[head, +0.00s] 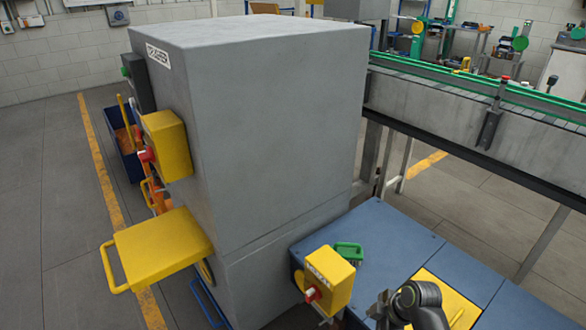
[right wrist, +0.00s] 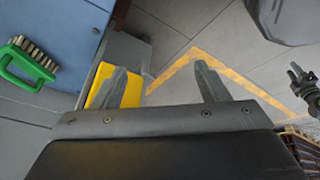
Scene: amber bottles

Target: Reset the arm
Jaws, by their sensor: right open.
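My right arm (head: 418,296) comes in at the bottom right of the head view, over the blue bench top. In the right wrist view my right gripper (right wrist: 163,85) is open, its two grey fingers wide apart with nothing between them. One finger overlaps a yellow block (right wrist: 102,85) in the picture, and a yellow-painted floor line shows beyond the fingers. A small dark jaw-like part (right wrist: 301,78) at the right edge of that view looks like my left gripper, too small to read. The left arm does not show in the head view. No amber bottles are in view.
A big grey machine (head: 270,120) fills the middle, with a yellow shelf (head: 162,246) on its left. A green brush (head: 348,251) lies on the blue bench (head: 385,240) by a yellow box (head: 329,280). A conveyor (head: 460,105) runs behind on the right.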

